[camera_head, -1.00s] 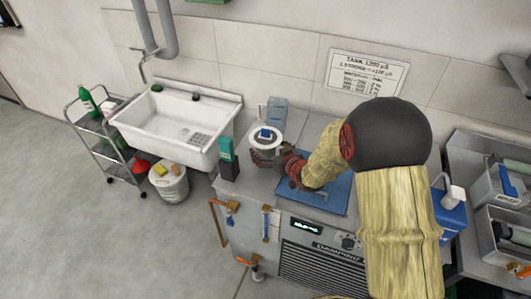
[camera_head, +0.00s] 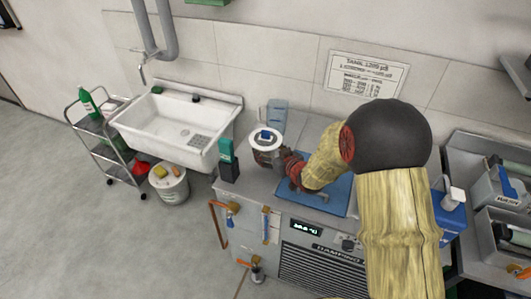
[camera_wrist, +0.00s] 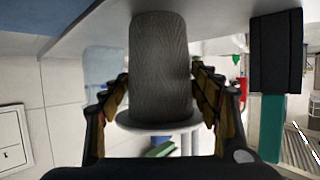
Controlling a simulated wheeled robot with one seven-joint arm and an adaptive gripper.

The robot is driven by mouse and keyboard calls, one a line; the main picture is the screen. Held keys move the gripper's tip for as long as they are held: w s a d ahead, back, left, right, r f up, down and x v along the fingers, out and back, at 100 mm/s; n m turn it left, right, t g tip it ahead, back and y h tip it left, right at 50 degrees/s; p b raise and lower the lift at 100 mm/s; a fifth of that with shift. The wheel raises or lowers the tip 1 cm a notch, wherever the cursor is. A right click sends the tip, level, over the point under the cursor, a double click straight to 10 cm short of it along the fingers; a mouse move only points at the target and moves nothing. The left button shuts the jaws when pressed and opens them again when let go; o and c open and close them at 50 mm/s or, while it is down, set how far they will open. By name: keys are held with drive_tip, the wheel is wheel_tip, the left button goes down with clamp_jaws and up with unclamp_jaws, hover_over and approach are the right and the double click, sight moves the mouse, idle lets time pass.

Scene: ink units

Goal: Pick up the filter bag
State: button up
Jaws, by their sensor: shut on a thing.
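The filter bag (camera_head: 266,158) is a grey mesh cylinder with a white round rim and a blue piece at its top. It is upright at the left part of the counter. In the wrist view, the bag (camera_wrist: 160,70) fills the middle, with its rim at the bottom of the picture. My gripper (camera_head: 279,160) reaches it from the right, and its fingers (camera_wrist: 160,95) press on both sides of the mesh. I cannot tell whether the bag's lower end touches the counter.
A dark and green bottle-like item (camera_head: 228,162) stands left of the bag. A clear jug (camera_head: 277,110) is behind it. A blue mat (camera_head: 335,193) lies under my arm. A white sink (camera_head: 170,122) is at the left, and blue containers (camera_head: 449,217) are at the right.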

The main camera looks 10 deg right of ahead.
sight(271, 145)
drive_tip(key=shift+c, duration=0.5)
drive_tip(key=shift+r+p, duration=0.35)
drive_tip(key=shift+r, duration=0.25)
wheel_tip(271, 145, up, 2)
drive_tip(key=shift+r+p, duration=0.25)
drive_tip(key=shift+p, duration=0.35)
drive_tip(key=s+r+p, duration=0.4)
drive_tip(key=s+r, duration=0.5)
drive_tip(key=s, duration=0.5)
drive_tip(key=shift+d+p, duration=0.15)
drive_tip(key=shift+p, duration=0.15)
